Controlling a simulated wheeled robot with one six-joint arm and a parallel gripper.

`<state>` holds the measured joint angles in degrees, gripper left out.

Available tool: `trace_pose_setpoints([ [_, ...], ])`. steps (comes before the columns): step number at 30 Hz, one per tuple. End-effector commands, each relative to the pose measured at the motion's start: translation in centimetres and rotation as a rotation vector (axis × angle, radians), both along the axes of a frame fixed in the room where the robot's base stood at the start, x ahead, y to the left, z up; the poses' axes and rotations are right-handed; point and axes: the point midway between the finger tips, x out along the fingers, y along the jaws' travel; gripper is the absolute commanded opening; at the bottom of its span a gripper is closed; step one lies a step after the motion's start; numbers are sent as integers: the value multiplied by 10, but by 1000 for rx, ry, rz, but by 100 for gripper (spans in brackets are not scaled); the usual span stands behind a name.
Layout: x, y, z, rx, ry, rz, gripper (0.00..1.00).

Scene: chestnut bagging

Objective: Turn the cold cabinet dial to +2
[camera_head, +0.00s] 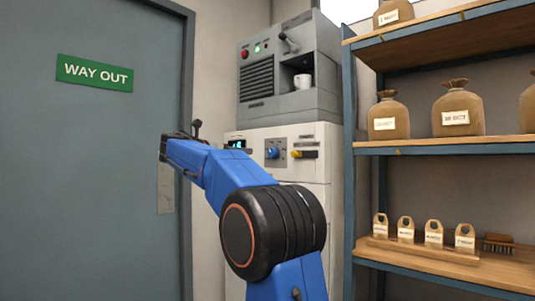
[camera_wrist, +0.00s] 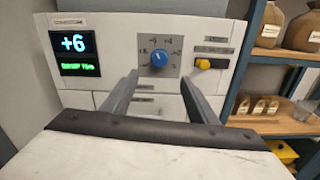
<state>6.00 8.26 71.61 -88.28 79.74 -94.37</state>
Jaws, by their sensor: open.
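The cold cabinet (camera_head: 318,166) is a white unit with a blue dial (camera_head: 272,153). In the wrist view the dial (camera_wrist: 160,59) sits on a grey plate with small marks around it, too blurred to read surely. Its pale pointer line seems to point upward and slightly left. The display (camera_wrist: 73,43) beside it reads +6 in cyan, with green text below. My gripper (camera_wrist: 160,80) is open and empty, its two fingers reaching toward the panel on either side below the dial. The fingers look apart from the dial. In the head view the fingers cannot be made out.
A yellow handle (camera_wrist: 204,64) sits right of the dial. A grey machine (camera_head: 290,75) with a white cup stands on the cabinet. A shelf rack (camera_head: 440,146) with sacks, small tagged bags and a brush is at right. A grey door (camera_head: 80,170) with a WAY OUT sign is at left.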

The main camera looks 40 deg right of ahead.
Motion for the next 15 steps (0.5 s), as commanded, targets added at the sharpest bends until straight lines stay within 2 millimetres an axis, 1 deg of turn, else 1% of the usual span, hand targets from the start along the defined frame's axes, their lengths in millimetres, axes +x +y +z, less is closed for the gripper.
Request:
trace_pose_setpoints([
  [5,1,-19,-1,1,0,-3,53],
  [15,5,-79,-1,2,-2,-2,53],
])
